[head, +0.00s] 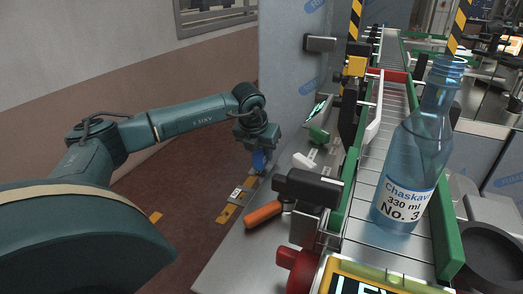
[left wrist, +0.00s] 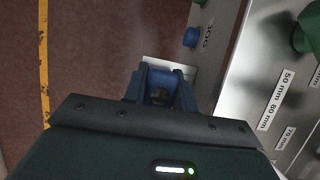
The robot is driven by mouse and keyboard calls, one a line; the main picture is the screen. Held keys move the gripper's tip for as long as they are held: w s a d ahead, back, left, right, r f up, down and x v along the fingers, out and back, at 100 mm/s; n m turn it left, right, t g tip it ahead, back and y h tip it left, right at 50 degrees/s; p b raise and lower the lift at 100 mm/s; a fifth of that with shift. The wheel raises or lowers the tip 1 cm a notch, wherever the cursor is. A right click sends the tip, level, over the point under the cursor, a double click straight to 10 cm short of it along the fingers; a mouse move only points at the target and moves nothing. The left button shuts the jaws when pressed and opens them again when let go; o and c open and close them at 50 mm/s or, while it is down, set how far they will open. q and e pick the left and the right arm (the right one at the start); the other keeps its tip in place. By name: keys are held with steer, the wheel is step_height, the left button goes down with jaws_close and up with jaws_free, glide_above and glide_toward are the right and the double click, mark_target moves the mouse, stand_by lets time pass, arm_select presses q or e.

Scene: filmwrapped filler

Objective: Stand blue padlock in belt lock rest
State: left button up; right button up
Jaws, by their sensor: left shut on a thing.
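The blue padlock (head: 260,161) hangs below my left gripper (head: 257,146), which is shut on it at the left edge of the metal bench. In the left wrist view my gripper (left wrist: 160,88) points away from the camera with blue parts between and around its fingers. The padlock's outline is hard to tell from the fingers there. A pale plate (left wrist: 168,64) shows just beyond the fingertips. I cannot make out the belt lock rest for certain. A small blue rounded thing (left wrist: 190,37) sits by a lettered label beyond the gripper. My right gripper is not in view.
The metal bench (head: 232,262) runs along the conveyor, with an orange handle (head: 264,213), a dark block (head: 310,187) and a red knob (head: 297,268). A blue bottle (head: 412,150) stands on the conveyor. A grey panel (head: 290,75) rises behind. Open floor lies left of the bench.

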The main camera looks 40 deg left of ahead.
arm_select(q)
steer(key=shift+f+b, duration=0.35)
steer(key=shift+f, duration=0.2)
stand_by(0.9)
steer(key=o, duration=1.1)
steer(key=shift+o, duration=0.2)
steer(key=v, duration=1.3)
steer(key=shift+r, duration=0.1)
